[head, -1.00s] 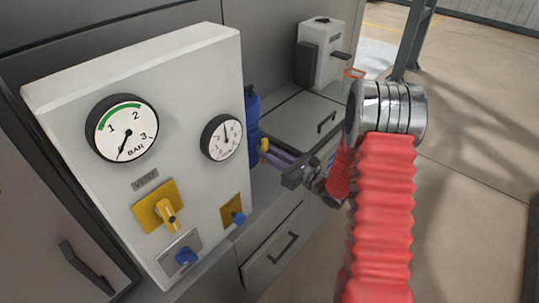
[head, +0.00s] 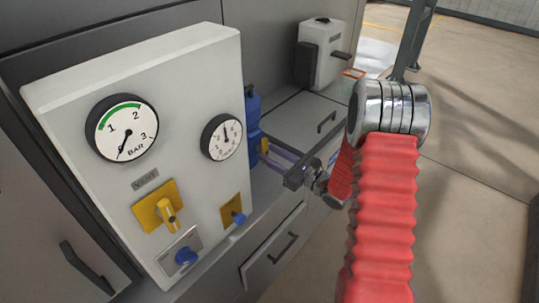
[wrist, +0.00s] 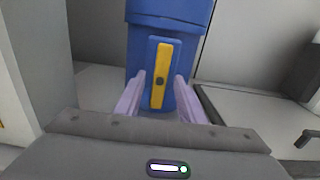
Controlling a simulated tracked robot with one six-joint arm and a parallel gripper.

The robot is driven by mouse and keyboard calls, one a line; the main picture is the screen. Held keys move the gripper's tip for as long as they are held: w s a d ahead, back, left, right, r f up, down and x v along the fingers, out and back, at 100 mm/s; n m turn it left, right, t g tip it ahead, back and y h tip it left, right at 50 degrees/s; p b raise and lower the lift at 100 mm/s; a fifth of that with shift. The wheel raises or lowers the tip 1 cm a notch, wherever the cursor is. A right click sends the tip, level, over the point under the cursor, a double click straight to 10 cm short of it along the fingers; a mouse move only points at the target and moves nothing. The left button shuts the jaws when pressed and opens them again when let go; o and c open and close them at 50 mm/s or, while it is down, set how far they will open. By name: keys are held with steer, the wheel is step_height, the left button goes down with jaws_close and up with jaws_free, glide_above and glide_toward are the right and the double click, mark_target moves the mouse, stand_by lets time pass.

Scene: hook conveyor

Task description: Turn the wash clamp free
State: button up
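A blue container (wrist: 168,22) carries a yellow bar-shaped handle (wrist: 160,75) with a dark pivot at its middle; I take this for the wash clamp. In the wrist view the bar stands nearly upright. My gripper (wrist: 160,95) is open, with one pale purple finger on each side of the bar's lower half and a small gap to each. In the head view the blue container (head: 253,112) stands behind the edge of the gauge panel, which hides part of it. My gripper (head: 268,153) reaches to the yellow part there.
A white panel (head: 70,90) with two gauges, yellow valve plates and blue knobs stands left of my gripper. Grey cabinets (head: 285,235) lie below and behind. A white dispenser (head: 327,60) stands on the counter behind. Open floor (head: 480,130) is at the right.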

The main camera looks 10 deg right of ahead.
steer(key=v, duration=1.3)
steer(key=shift+s+d+f, duration=0.1)
